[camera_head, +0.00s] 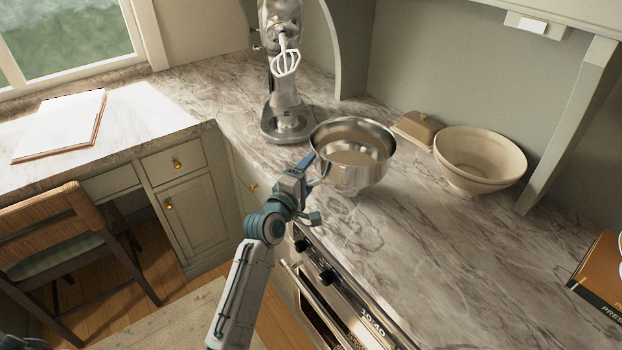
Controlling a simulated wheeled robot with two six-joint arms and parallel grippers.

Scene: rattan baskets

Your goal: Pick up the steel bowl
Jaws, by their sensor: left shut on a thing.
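The steel bowl (362,172) is shiny and round, with its open top facing up, at the centre of the head view over the marble counter. My left gripper (313,176) is at the bowl's near left side, shut on it. The fingertips are partly hidden against the bowl's wall. Whether the bowl's base touches the counter I cannot tell for sure.
A stand mixer (287,122) with a whisk stands behind and left of the bowl. A cream bowl (480,160) and a butter dish (417,128) stand to the right. An oven (335,300) is below the counter's front edge.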

